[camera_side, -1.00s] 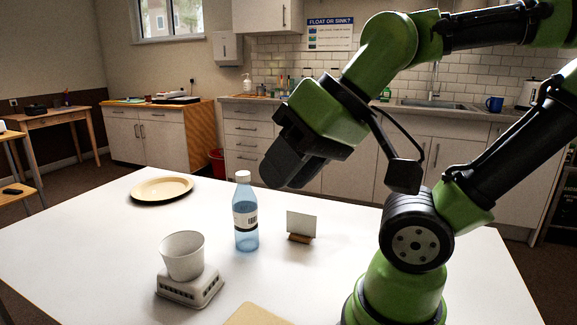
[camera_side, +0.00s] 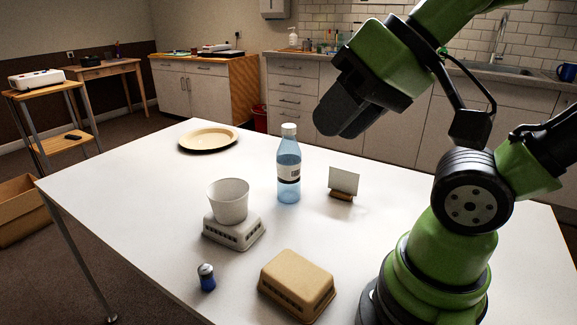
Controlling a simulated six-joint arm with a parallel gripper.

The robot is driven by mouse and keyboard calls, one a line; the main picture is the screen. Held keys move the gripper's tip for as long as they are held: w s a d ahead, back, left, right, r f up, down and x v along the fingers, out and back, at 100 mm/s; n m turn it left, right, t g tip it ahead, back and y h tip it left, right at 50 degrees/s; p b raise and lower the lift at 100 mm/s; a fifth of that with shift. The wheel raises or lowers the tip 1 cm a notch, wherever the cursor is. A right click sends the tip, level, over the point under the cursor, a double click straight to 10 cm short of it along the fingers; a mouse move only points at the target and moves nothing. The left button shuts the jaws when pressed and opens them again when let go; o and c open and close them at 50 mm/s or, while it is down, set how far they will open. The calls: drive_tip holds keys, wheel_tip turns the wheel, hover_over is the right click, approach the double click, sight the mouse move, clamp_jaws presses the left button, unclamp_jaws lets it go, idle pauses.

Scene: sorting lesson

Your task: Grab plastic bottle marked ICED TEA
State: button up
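A clear blue plastic bottle (camera_side: 288,172) with a white cap stands upright on the white table (camera_side: 150,235). Its label shows a barcode-like patch; I cannot read any words on it. My gripper (camera_side: 340,122) hangs above the table, up and to the right of the bottle cap in the picture, apart from the bottle. Its dark fingers are seen from the side, so the gap between them is hidden. No held object shows at the fingers.
A plate (camera_side: 208,139), a tan box (camera_side: 298,284) and a blue battery-like cylinder (camera_side: 207,278) are also on the table.

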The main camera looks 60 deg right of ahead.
idle(0.3)
drive_tip(key=o, duration=0.7)
drive_tip(key=n+g+h, duration=0.3)
drive_tip(key=n+h, duration=1.2)
drive_tip(key=n, duration=1)
approach(287, 127)
drive_tip(key=d, duration=0.3)
drive_tip(key=shift+n, duration=0.4)
drive_tip(key=w+d+f, duration=0.2)
drive_tip(key=d, duration=0.1)
drive_tip(key=shift+d+f, duration=0.2)
drive_tip(key=shift+f, duration=0.15)
drive_tip(key=shift+x, duration=2.95)
